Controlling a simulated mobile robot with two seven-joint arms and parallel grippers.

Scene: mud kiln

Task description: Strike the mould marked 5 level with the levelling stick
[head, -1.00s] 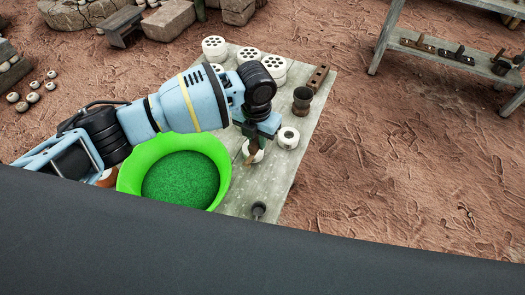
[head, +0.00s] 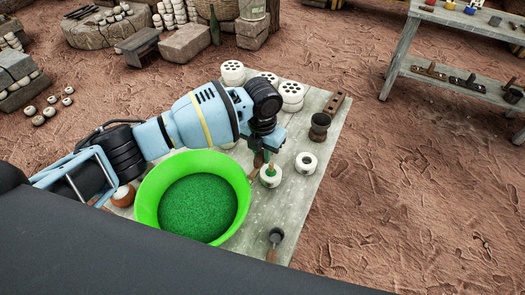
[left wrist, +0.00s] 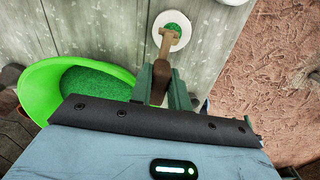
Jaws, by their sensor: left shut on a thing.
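My left gripper (left wrist: 160,90) is shut on the brown handle of the levelling stick (left wrist: 167,44). The stick's crosspiece lies over the near rim of a white round mould (left wrist: 165,20) in the left wrist view. I cannot tell whether it touches. The mould holds green material and also shows in the head view (head: 270,183), just below my left gripper (head: 263,158). A second white mould (head: 306,163) stands to its right with a dark opening. No number is readable on either mould. My right gripper is not in view.
A bright green tub (head: 148,203) of green grains stands left of the moulds on the grey table (head: 300,205). A dark scoop (head: 276,236) lies near the front. A dark pot (head: 319,127), a brown block (head: 336,104) and white holed pieces (head: 292,90) stand behind.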

